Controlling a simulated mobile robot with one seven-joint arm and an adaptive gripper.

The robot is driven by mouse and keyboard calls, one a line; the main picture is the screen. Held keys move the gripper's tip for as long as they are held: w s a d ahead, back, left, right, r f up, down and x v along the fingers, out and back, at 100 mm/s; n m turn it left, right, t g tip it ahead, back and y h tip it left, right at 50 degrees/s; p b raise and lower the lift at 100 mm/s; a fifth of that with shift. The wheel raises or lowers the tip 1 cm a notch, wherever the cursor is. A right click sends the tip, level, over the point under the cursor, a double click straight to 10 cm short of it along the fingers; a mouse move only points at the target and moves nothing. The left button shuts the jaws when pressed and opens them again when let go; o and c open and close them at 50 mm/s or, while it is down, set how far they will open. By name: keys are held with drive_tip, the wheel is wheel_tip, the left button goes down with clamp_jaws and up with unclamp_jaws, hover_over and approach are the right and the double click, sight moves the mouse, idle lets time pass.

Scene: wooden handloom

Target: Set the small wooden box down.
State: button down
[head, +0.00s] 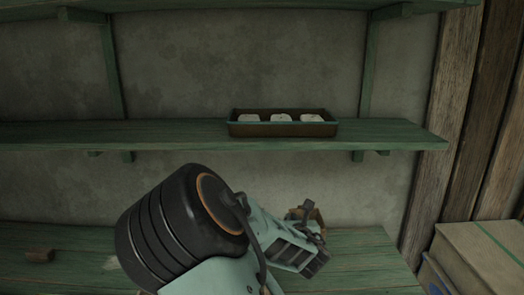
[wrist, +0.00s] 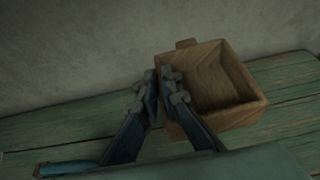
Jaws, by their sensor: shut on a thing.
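The small wooden box (wrist: 240,112) is open-topped and empty inside, with a small tab on its far side. In the wrist view it is right of my gripper (wrist: 162,92), whose fingers are close together at the box's left wall. The gripper is shut on the box; the exact finger contact is hard to make out. In the head view my gripper (head: 305,222) partly hides the box (head: 319,215). The box is over the green bench (head: 350,262), close to the wall. I cannot tell whether its underside touches the planks.
A green shelf (head: 180,134) runs above the bench and carries a brown tray (head: 283,130) with three white items. A large box (head: 480,255) stands at the lower right. Bench planks beside the small wooden box look clear.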

drive_tip(key=s+d+r+p, duration=0.2)
drive_tip(key=r+p, duration=0.4)
drive_tip(key=r, duration=0.3)
drive_tip(key=s+d+r+p, duration=0.1)
drive_tip(key=s+r+p, duration=0.1)
drive_tip(key=r+p, duration=0.4)
wheel_tip(320, 180, up, 4)
drive_tip(key=shift+s+d+f, duration=0.15)
drive_tip(key=shift+s+d, duration=0.15)
drive_tip(key=shift+d, duration=0.1)
drive_tip(key=shift+a, duration=0.1)
